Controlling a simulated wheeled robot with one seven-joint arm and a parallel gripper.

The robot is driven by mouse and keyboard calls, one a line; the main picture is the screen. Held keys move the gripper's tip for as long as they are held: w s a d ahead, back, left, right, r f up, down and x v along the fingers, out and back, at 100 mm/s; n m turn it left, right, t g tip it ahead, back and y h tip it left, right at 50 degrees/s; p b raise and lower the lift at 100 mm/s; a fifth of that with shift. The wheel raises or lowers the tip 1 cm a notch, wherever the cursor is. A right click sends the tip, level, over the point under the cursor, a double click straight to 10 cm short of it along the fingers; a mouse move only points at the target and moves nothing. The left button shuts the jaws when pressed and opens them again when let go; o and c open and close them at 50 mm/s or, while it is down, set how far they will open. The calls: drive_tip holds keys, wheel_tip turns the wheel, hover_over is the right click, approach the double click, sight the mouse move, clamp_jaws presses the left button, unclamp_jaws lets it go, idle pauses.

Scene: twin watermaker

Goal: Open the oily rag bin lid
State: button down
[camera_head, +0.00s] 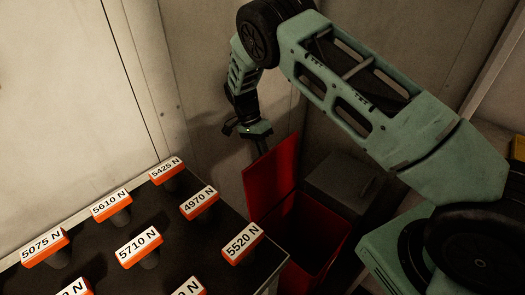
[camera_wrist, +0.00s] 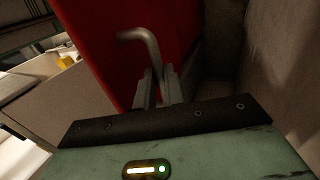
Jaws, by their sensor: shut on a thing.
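The oily rag bin (camera_head: 325,236) is a red box on the floor, right of the dark table. Its red lid (camera_head: 271,182) stands raised and tilted at the bin's left side, and the bin's dark inside shows. In the wrist view the lid (camera_wrist: 115,50) fills the upper middle, with a bent grey metal handle (camera_wrist: 145,42) on it. My gripper (camera_wrist: 157,82) is shut on the lower part of this handle. In the head view my gripper (camera_head: 255,143) is behind the lid's upper edge, and its fingertips are mostly hidden.
A dark table (camera_head: 185,245) at left and front bears several orange-and-white labelled pieces, one labelled 5520 N (camera_head: 243,243) near the bin. A dark grey box (camera_head: 340,180) stands behind the bin. Pale wall panels (camera_head: 165,75) rise close behind my gripper.

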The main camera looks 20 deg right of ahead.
drive_tip(key=shift+s+a+f, duration=0.1)
drive_tip(key=shift+s+f, duration=0.2)
drive_tip(key=shift+f, duration=0.1)
drive_tip(key=c, duration=1.5)
unclamp_jaws()
drive_tip(key=shift+w, duration=0.1)
drive_tip(key=shift+r, duration=0.1)
drive_tip(key=shift+w+r, duration=0.1)
drive_tip(key=shift+r, duration=0.5)
wheel_tip(320, 180, up, 9)
drive_tip(key=shift+f, duration=0.1)
